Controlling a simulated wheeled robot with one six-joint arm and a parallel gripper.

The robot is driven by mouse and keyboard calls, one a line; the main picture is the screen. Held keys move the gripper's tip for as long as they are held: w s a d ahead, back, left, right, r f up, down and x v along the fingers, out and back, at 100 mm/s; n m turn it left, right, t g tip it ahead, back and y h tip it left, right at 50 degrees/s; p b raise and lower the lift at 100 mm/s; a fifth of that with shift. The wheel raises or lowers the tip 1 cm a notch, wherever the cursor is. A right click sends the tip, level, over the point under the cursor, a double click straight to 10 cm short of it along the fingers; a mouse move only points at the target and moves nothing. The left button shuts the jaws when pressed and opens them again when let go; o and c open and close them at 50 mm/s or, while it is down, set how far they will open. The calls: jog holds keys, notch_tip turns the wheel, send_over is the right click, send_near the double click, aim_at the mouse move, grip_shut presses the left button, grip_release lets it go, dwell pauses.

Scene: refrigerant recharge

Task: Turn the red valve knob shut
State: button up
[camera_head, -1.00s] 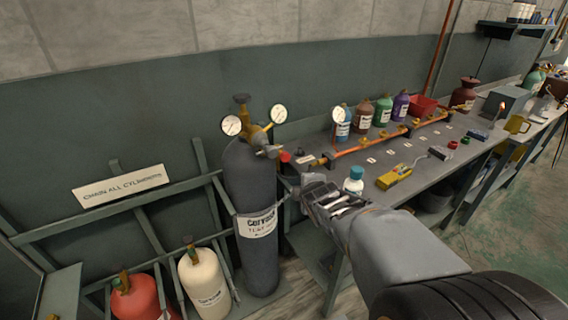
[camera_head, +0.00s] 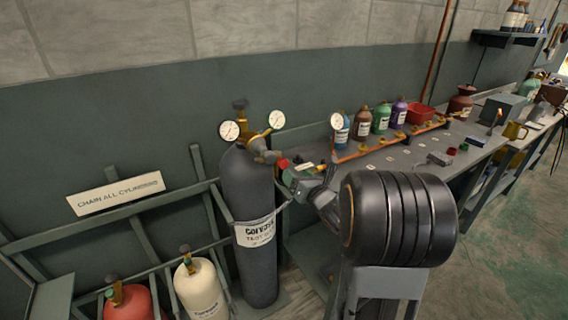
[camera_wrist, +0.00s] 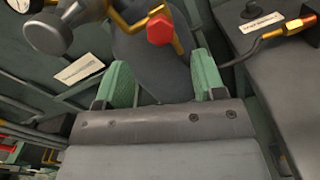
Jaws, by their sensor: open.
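The red valve knob (camera_head: 283,164) sits at the right end of the regulator on the tall dark grey cylinder (camera_head: 248,190). In the wrist view the red knob (camera_wrist: 160,30) shows as a faceted red cap, beyond and above the gap between my fingers. My gripper (camera_head: 288,175) is at the knob's lower right in the head view, very close to it; I cannot tell whether they touch. In the wrist view my gripper (camera_wrist: 160,82) is open, its two green fingers apart with nothing held between them. The grey regulator body (camera_wrist: 55,33) shows at upper left.
Two round gauges (camera_head: 229,131) stand on the cylinder top. The workbench (camera_head: 400,160) at right carries a copper pipe manifold (camera_head: 385,145), bottles and a red bin (camera_head: 420,114). A red cylinder (camera_head: 128,302) and a cream cylinder (camera_head: 200,288) stand in the rack at lower left.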

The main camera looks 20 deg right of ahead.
aim_at(285, 164)
jog(key=w, duration=0.2)
jog(key=w+p, duration=0.1)
jog(key=w, duration=0.2)
jog(key=w+a, duration=0.1)
jog(key=w, duration=0.2)
jog(key=c, duration=0.9)
